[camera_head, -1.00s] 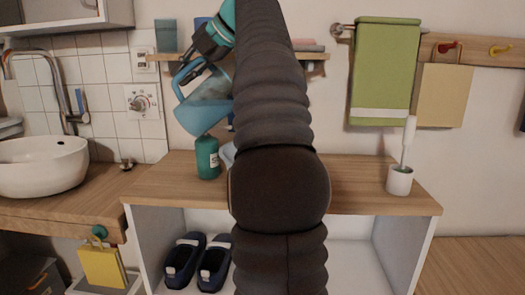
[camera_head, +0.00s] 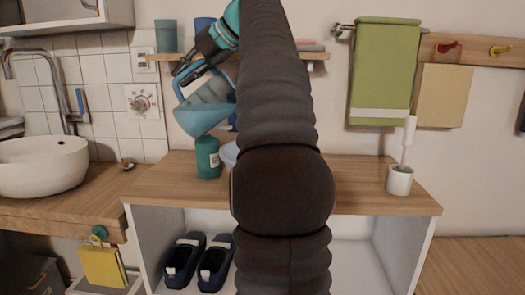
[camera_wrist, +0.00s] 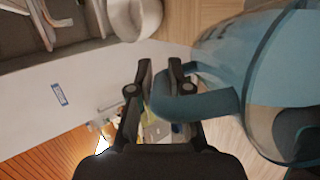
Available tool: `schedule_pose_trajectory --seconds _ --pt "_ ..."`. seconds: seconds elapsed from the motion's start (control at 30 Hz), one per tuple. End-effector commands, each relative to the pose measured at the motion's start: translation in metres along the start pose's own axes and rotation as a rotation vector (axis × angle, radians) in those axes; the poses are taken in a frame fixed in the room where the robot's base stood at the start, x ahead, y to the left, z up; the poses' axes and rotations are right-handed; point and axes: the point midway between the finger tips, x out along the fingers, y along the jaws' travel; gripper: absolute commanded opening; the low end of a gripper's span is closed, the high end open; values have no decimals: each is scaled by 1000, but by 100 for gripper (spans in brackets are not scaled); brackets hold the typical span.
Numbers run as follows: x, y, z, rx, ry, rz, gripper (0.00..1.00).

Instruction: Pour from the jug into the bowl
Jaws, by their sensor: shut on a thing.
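The translucent blue jug (camera_head: 202,115) hangs tilted in the air above the wooden counter, left of my arm. My gripper (camera_head: 188,76) is shut on its handle, above the counter. In the wrist view, the jug (camera_wrist: 225,60) fills the right side, and its thick blue handle lies at the fingers of my gripper (camera_wrist: 160,78). A pale bowl (camera_head: 229,154) shows only in part on the counter, behind my arm and below right of the jug. I cannot tell what is inside the bowl or whether liquid is leaving the jug.
A green bottle (camera_head: 207,158) stands on the counter just below the jug, close to the bowl. A brush in a white holder (camera_head: 400,180) stands at the right end. A shelf (camera_head: 310,57) runs behind my gripper. The counter between my arm and the brush is clear.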

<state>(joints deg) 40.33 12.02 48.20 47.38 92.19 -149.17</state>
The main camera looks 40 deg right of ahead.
Motion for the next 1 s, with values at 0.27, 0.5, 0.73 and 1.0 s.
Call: schedule_pose_trajectory --seconds 0.27,0.5,0.73,1.0 --pt "-2 0 1 5 1 11 0" --pt "-2 -1 2 10 4 23 0" --pt "-3 -1 3 15 6 33 0" --pt "-4 -1 3 20 9 44 0"
